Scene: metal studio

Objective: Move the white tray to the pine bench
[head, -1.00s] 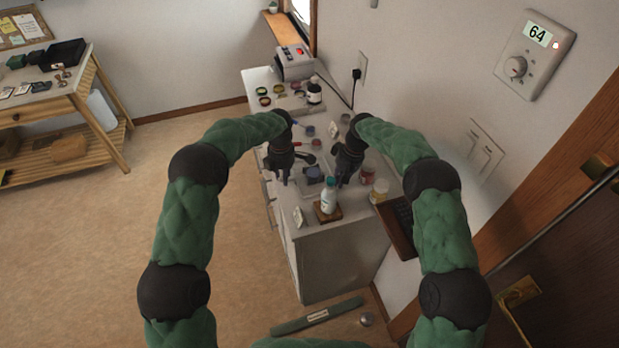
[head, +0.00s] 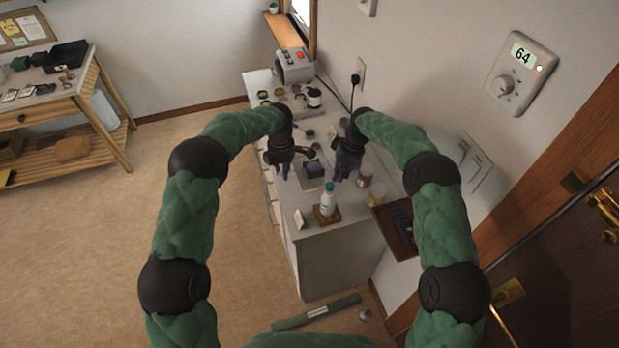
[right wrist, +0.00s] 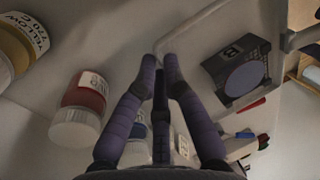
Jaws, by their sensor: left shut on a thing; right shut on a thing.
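The white tray (head: 309,187) is on or just above the grey-white counter, between my two grippers. It holds a small dark box with a blue round face (head: 317,168), marked "B" in the right wrist view (right wrist: 240,75). My left gripper (head: 285,173) is shut on the tray's left side. My right gripper (head: 338,177) is shut on its right side; the right wrist view shows the fingers meeting at the tray's rim (right wrist: 205,22). I cannot tell whether the tray touches the counter. The pine bench (head: 62,103) stands across the room at the far left.
A white bottle on a wooden block (head: 327,204) stands just in front of the tray. A red-labelled jar (head: 365,181) and a yellow jar (head: 376,194) stand right of it. The bench top holds a black tray (head: 65,55) and small items. The floor (head: 90,220) between is open.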

